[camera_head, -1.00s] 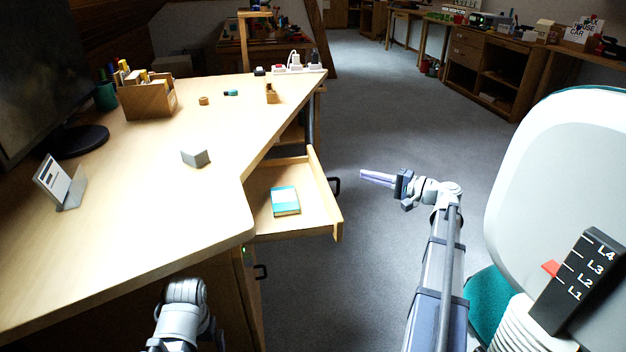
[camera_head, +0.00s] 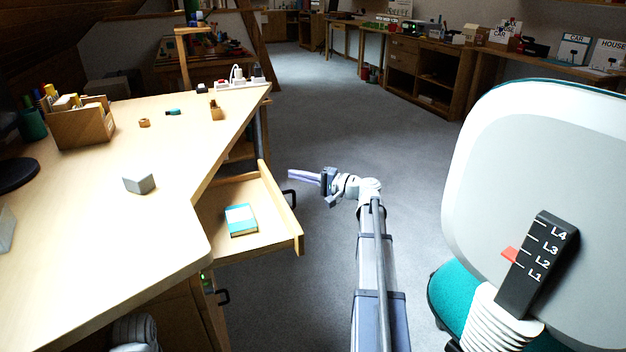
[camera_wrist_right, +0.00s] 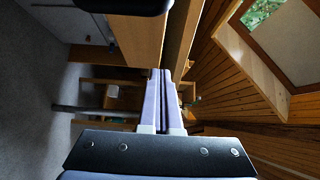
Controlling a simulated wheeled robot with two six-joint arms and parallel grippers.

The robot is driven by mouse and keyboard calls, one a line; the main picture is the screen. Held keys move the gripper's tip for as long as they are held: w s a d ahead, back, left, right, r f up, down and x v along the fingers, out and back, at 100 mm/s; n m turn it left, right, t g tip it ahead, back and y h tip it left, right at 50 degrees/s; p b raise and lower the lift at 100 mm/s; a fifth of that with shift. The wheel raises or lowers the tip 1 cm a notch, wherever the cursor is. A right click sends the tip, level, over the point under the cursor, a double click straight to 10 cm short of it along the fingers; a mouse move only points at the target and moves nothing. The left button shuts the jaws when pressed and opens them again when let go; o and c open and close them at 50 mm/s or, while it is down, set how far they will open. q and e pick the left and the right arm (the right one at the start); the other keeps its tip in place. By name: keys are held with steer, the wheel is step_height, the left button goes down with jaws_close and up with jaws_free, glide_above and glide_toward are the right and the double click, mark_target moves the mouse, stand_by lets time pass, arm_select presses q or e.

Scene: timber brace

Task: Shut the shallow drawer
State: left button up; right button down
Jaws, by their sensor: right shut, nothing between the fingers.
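The shallow drawer (camera_head: 276,242) stands pulled out from the right side of the wooden desk, with a teal and white book (camera_head: 241,220) lying in it. Its dark handle (camera_head: 291,198) is on the front panel. My right gripper (camera_head: 291,175) is shut and empty, pointing left, just beyond the handle in the head view. I cannot tell whether it touches the drawer. In the right wrist view the closed fingers (camera_wrist_right: 160,100) point at pale wooden panels. Of my left arm only a grey link shows at the bottom edge; its gripper is out of sight.
The desk top (camera_head: 180,215) carries a grey block (camera_head: 139,183), a wooden organizer box (camera_head: 82,124) and a power strip. A white and teal chair (camera_head: 540,150) with a lever panel stands close on the right. Grey floor lies open between desk and chair.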

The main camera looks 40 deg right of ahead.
mark_target(202, 210)
steer(key=shift+w+a, duration=0.2)
steer(key=shift+a, duration=0.5)
steer(key=shift+w+a, duration=0.2)
steer(key=shift+a, duration=0.45)
steer(key=shift+w+a, duration=0.2)
steer(key=shift+a, duration=0.5)
steer(key=w+a, duration=0.2)
steer(key=a, duration=0.6)
steer(key=w+a, duration=0.1)
steer(key=a, duration=0.7)
steer(key=w+a, duration=0.2)
steer(key=a, duration=0.6)
steer(key=shift+w, duration=0.35)
steer(key=shift+a, duration=0.15)
arm_select(q)
steer(key=shift+d, duration=0.1)
